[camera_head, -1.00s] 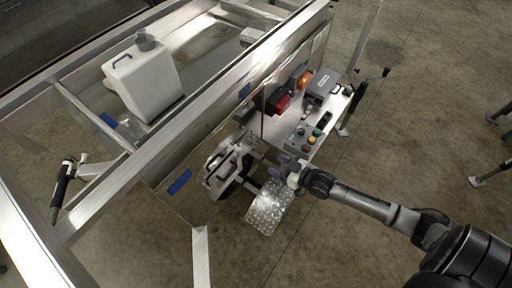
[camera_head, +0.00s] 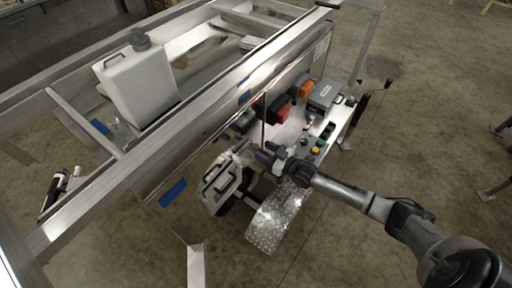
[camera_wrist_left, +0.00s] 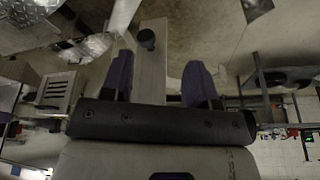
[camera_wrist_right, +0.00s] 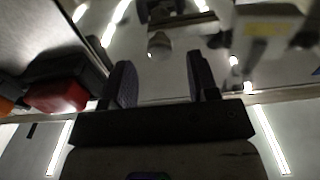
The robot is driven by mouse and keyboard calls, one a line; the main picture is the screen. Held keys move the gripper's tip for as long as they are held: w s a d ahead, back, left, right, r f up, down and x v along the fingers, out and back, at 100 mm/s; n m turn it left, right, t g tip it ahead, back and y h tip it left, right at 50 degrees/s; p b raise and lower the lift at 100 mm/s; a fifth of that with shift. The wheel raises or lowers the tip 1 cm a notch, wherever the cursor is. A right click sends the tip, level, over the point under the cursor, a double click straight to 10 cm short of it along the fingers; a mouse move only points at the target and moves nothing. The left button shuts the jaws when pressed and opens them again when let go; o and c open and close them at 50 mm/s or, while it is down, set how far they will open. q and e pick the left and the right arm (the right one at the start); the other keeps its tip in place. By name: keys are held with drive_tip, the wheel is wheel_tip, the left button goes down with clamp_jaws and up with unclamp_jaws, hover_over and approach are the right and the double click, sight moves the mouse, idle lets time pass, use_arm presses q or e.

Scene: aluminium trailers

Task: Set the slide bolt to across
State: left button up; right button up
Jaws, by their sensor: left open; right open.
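In the head view my right gripper covers that spot. My left gripper (camera_wrist_left: 158,85) is open in the left wrist view, with a pale bar with a black round knob (camera_wrist_left: 147,38) between and beyond its fingers.
A red lamp (camera_head: 280,110) and orange lamp (camera_head: 303,86) sit close beside my right gripper; the red one also shows in the right wrist view (camera_wrist_right: 55,95). A diamond-plate step (camera_head: 275,220) lies below. A white jug (camera_head: 138,85) stands in the trailer.

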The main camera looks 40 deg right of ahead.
sight(257, 147)
drive_tip(key=shift+b+x, duration=0.35)
drive_tip(key=shift+x, duration=1.7)
drive_tip(key=shift+c, duration=0.4)
clamp_jaws()
drive_tip(key=shift+a, duration=0.1)
